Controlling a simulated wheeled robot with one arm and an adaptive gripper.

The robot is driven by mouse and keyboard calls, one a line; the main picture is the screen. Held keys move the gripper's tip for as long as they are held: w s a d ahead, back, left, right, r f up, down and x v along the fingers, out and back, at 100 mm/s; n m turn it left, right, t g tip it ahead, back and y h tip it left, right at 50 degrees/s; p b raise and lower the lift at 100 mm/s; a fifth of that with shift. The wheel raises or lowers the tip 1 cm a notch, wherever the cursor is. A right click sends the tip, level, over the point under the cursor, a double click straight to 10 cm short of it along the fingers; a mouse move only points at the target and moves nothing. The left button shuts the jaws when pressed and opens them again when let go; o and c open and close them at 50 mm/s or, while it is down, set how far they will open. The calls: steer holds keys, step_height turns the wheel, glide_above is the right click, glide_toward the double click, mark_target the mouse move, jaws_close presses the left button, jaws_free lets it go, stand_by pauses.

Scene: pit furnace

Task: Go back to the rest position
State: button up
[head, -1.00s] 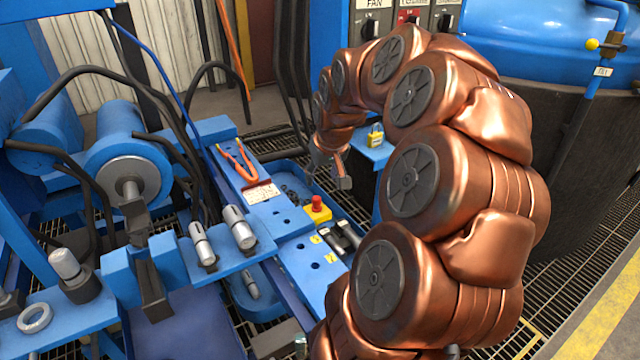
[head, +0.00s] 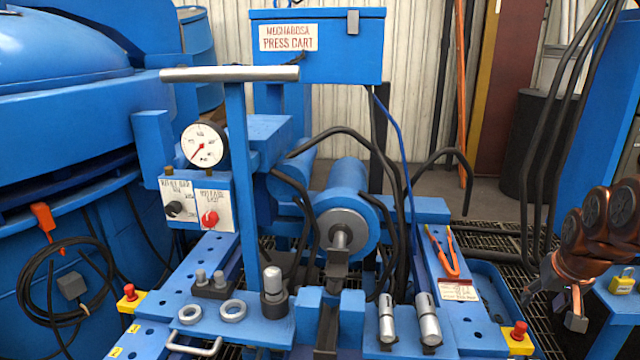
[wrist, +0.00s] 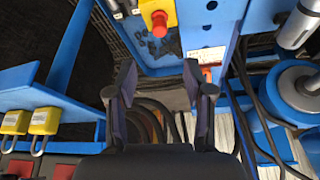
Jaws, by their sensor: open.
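My gripper (head: 579,305) hangs at the right edge of the head view, fingers down, beside the right end of the blue press cart. In the wrist view my gripper (wrist: 160,85) shows two dark fingers spread well apart with nothing between them. A red emergency button on a yellow box (head: 518,336) sits on the cart's right front, left of and below the gripper. The same button shows near the top of the wrist view (wrist: 158,18). Most of my copper arm is out of the head view.
The blue press cart (head: 252,330) carries a gauge (head: 203,145), metal cylinders (head: 428,318) and orange-handled pliers (head: 442,255). A yellow padlock (head: 622,283) is right of my gripper; two padlocks (wrist: 43,121) show in the wrist view. Hanging cables (head: 545,130) run behind. A blue vessel (head: 70,50) stands left.

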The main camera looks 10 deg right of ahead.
steer(key=s+a+r+n+g+y+p, duration=0.1)
steer(key=s+a+r+n+p, duration=0.1)
steer(key=a+r+p, duration=0.75)
steer(key=s+a+r+n+g+y+p, duration=0.15)
steer(key=a+r+p, duration=0.35)
steer(key=a, duration=0.7)
steer(key=s+a+r+n+g+p, duration=0.1)
steer(key=s+a+r+p, duration=0.4)
steer(key=s+p, duration=0.3)
steer(key=s+a+r+n+g+p, duration=0.1)
steer(key=s+a+r+g+p, duration=0.1)
steer(key=s+a+r+p, duration=0.4)
steer(key=s+a+p, duration=0.1)
steer(key=s+p, duration=0.1)
steer(key=p, duration=0.1)
steer(key=shift+s+a+r+p, duration=0.15)
steer(key=shift+r+p, duration=0.1)
steer(key=shift+p, duration=0.1)
